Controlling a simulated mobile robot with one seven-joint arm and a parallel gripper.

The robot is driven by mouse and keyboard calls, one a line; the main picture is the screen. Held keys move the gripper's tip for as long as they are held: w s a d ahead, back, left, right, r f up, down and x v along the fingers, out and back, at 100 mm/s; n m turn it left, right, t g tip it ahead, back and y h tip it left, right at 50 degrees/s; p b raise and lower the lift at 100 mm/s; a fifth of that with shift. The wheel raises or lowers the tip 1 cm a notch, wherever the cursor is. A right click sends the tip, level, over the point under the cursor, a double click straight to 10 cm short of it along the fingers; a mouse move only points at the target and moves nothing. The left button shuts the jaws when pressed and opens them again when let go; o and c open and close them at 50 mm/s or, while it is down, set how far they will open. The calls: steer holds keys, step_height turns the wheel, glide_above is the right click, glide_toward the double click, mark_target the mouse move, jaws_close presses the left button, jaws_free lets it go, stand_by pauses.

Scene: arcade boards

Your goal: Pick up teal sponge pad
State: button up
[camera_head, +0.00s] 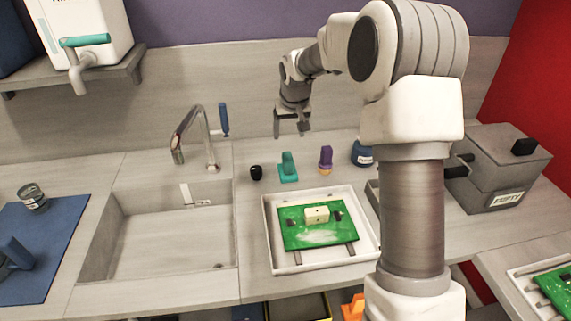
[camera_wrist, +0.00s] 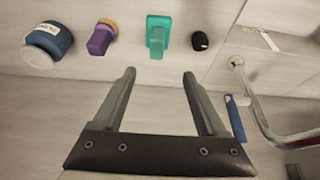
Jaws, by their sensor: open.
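The teal sponge pad (camera_head: 288,168) stands on the counter behind the white tray, with an upright teal grip on a flat base. In the wrist view the teal sponge pad (camera_wrist: 158,34) lies beyond the fingertips, roughly centred between them. My gripper (camera_head: 291,135) is open and empty, above and behind the pad, near the back wall. Both fingers of my gripper (camera_wrist: 159,72) show in the wrist view with nothing between them.
A purple-handled tool (camera_head: 326,158) and a small black object (camera_head: 256,172) flank the pad. A blue jar (camera_head: 363,154) stands further right. A white tray (camera_head: 270,208) holds a green board (camera_head: 295,238). A faucet (camera_head: 193,140) and sink (camera_head: 165,245) are left.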

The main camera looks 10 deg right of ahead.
mark_target(288, 158)
steer(key=x, duration=1.2)
steer(key=shift+w+f, duration=0.2)
steer(key=shift+f, duration=0.05)
steer(key=shift+d+x, duration=0.2)
steer(key=shift+x, duration=1.1)
steer(key=shift+d+x, duration=0.15)
steer(key=shift+x, duration=1.15)
steer(key=shift+c, duration=0.2)
jaws_close()
